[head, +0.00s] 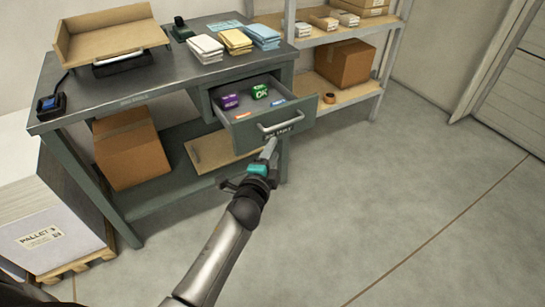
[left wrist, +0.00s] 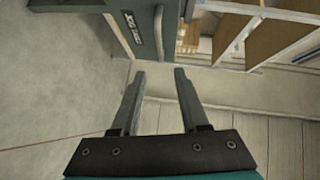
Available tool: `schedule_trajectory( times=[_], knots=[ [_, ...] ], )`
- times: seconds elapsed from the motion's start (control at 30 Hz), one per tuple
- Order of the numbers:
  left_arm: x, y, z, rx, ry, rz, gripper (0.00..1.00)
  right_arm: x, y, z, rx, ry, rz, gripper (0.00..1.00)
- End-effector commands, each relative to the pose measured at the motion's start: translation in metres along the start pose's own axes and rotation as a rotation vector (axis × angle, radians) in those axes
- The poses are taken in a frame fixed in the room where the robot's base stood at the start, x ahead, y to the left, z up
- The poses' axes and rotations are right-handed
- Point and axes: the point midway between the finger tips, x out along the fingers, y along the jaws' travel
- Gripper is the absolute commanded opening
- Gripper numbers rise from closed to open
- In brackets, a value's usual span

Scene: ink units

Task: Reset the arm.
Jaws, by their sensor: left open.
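My left gripper (head: 267,153) is at the end of my arm, just below and in front of the open drawer (head: 308,122) of the grey workbench. In the left wrist view its two fingers (left wrist: 160,76) are apart with nothing between them. The drawer front, with a label plate, shows upside down above them, apart from the fingertips. The drawer holds a purple box (head: 229,102) and a green box (head: 260,91). My right gripper is out of view.
The bench top (head: 150,92) carries a cardboard tray (head: 115,40) and stacks of paper packs (head: 235,41). A shelf rack (head: 350,94) with a carton (head: 345,63) stands to the right. A pallet stack (head: 50,235) stands at left. The floor (head: 410,200) at right is clear.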

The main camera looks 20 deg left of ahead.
Motion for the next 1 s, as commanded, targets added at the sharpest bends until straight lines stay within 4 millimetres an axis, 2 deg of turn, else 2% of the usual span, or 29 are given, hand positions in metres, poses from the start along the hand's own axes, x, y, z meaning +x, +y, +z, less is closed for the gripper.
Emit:
schedule_trajectory(
  times=[0.47, 0.57, 0.67, 0.77, 0.8, 0.87, 0.9, 0.97, 1.0],
  knots=[
    [0.000, 0.001, 0.001, -0.001, -0.001, 0.002, 0.44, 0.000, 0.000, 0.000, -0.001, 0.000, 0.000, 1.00],
    [-0.005, 0.014, 0.005, -0.039, -0.016, 0.037, 0.44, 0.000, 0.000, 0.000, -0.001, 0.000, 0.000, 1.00],
    [-0.020, 0.052, 0.016, -0.154, -0.064, 0.138, 0.44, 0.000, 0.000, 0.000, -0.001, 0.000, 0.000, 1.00],
    [-0.050, 0.111, 0.031, -0.334, -0.157, 0.295, 0.44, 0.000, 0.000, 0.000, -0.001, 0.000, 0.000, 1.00],
    [-0.066, 0.137, 0.036, -0.411, -0.205, 0.366, 0.44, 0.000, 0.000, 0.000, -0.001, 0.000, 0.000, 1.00],
    [-0.094, 0.175, 0.043, -0.522, -0.283, 0.470, 0.44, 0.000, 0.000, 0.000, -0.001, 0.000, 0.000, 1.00],
    [-0.114, 0.198, 0.048, -0.594, -0.341, 0.538, 0.44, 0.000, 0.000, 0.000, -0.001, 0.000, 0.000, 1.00],
    [-0.146, 0.231, 0.052, -0.691, -0.429, 0.636, 0.44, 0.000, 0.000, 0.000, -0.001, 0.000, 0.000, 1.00],
    [-0.169, 0.251, 0.053, -0.754, -0.492, 0.700, 0.44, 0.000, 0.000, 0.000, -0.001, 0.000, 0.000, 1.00]
  ],
)
